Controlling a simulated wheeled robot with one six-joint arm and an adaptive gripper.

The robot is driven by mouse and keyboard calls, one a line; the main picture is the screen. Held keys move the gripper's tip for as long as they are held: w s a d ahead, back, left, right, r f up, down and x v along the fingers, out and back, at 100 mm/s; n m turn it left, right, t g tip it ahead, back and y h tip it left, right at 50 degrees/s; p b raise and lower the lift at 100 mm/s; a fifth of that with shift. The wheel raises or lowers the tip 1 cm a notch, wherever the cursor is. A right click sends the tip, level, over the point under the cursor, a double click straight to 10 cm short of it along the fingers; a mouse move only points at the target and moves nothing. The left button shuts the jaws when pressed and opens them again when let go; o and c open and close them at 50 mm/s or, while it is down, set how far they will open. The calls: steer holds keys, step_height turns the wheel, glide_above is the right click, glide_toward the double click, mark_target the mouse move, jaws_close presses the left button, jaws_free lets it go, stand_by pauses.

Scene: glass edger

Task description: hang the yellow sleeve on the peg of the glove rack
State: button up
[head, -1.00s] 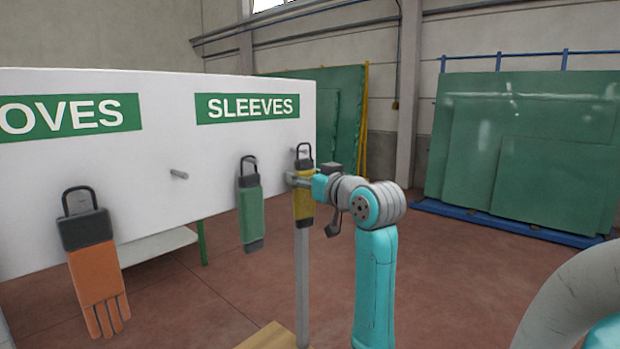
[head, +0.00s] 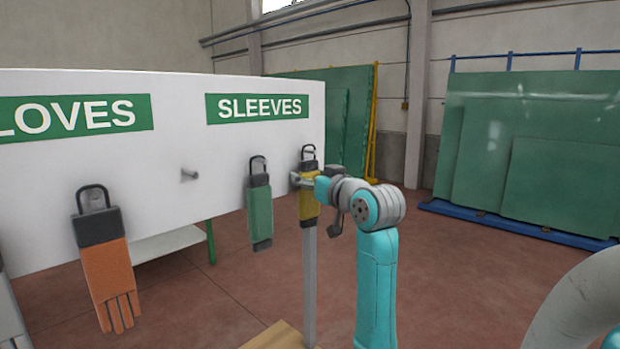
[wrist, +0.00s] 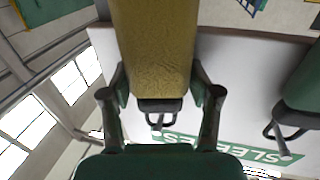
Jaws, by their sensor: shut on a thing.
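The yellow sleeve (head: 307,207) hangs upright in my gripper (head: 302,182), in front of the white board near its right edge. My gripper is shut on it below its dark top, with a finger on each side in the wrist view (wrist: 160,88). The yellow sleeve (wrist: 152,45) fills the upper middle there, and its dark loop (wrist: 158,122) points toward the board. The glove rack (head: 150,165) is the white board with a SLEEVES sign. A peg end shows at the sleeve's loop in the head view; I cannot tell whether the loop is around it.
A green sleeve (head: 260,212) hangs just left of the yellow one and shows at the right of the wrist view (wrist: 303,85). An orange glove (head: 110,280) hangs farther left. A bare peg (head: 189,174) sits between them. Glass sheets (head: 530,150) stand behind at right.

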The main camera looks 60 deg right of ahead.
steer(key=shift+w+d+f, duration=0.1)
steer(key=shift+w+f, duration=0.1)
steer(key=shift+f, duration=0.15)
steer(key=o, duration=1.3)
steer(key=shift+w+d+f, duration=0.1)
steer(key=shift+w, duration=0.05)
steer(key=shift+o, duration=0.2)
steer(key=shift+s, duration=0.2)
steer(key=v, duration=1.2)
steer(key=shift+r, duration=0.25)
steer(key=shift+w, duration=0.15)
